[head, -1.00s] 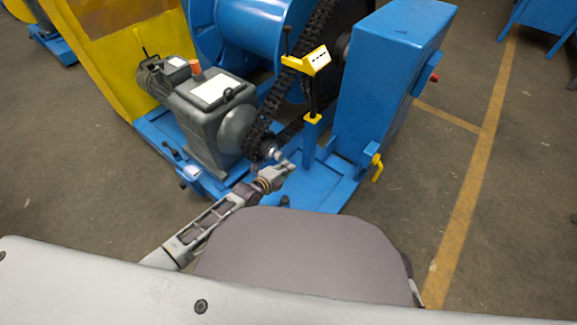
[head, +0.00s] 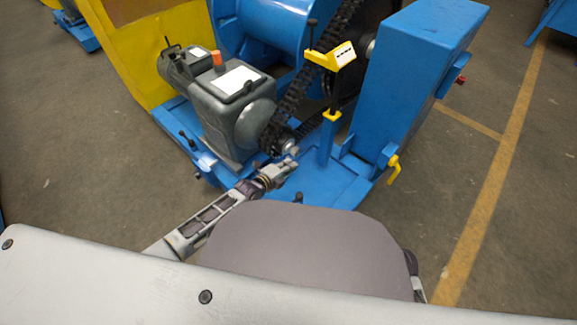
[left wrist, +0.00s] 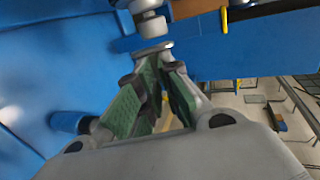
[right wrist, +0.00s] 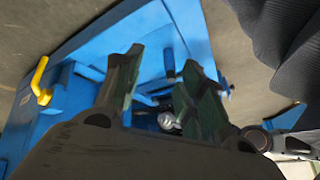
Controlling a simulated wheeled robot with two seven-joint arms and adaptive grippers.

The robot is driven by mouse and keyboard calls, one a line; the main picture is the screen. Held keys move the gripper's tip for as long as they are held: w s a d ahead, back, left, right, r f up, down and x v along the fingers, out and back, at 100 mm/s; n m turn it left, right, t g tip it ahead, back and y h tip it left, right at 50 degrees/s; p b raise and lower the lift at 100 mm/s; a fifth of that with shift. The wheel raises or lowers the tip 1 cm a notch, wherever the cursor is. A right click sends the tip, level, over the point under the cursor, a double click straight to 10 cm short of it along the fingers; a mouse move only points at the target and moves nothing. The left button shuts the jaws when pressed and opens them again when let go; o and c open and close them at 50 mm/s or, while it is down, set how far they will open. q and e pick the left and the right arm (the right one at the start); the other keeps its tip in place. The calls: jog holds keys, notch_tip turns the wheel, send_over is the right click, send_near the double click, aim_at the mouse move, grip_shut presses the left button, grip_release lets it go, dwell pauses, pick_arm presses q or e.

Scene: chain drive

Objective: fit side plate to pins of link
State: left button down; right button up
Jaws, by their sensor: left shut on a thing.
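My left gripper (head: 285,168) is just below the small sprocket (head: 277,140) that the black chain (head: 335,35) runs around. In the left wrist view its green-padded fingers (left wrist: 160,66) close together at the tips on a thin grey metal piece, which looks like the side plate (left wrist: 153,48). A pale stepped shaft end (left wrist: 150,22) is just beyond the plate; I cannot tell if they touch. The link and its pins are too small or hidden to make out. My right gripper (right wrist: 150,75) is open with nothing between its fingers.
A grey gearbox motor (head: 228,105) stands left on the blue base frame (head: 325,192). A blue housing (head: 410,85) stands right, with a yellow handle (head: 393,168). A yellow-topped post (head: 335,57) rises near the chain. Open floor lies to the right.

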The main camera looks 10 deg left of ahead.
pick_arm(q)
jog(key=shift+w+a+b, duration=0.35)
jog(key=shift+w+a, duration=0.2)
jog(key=shift+a, duration=0.25)
jog(key=shift+w+a+b, duration=0.4)
jog(key=shift+w+a, duration=0.1)
jog(key=shift+a, duration=0.3)
jog(key=shift+w+a+b, duration=0.35)
jog(key=shift+w+a, duration=0.2)
jog(key=shift+a, duration=0.25)
pick_arm(e)
jog(key=shift+m+t+y, duration=0.3)
jog(key=shift+t, duration=0.1)
jog(key=shift+a+f, duration=0.2)
jog(key=shift+f, duration=0.9)
jog(key=shift+a+f, duration=0.2)
jog(key=shift+f, duration=0.85)
jog(key=shift+w+r, duration=0.2)
jog(key=shift+r, duration=0.15)
pick_arm(q)
jog(key=shift+p, duration=0.4)
pick_arm(e)
jog(key=shift+s, duration=0.3)
jog(key=shift+w+r, duration=0.15)
jog(key=shift+w, duration=0.05)
jog(key=shift+r, duration=0.15)
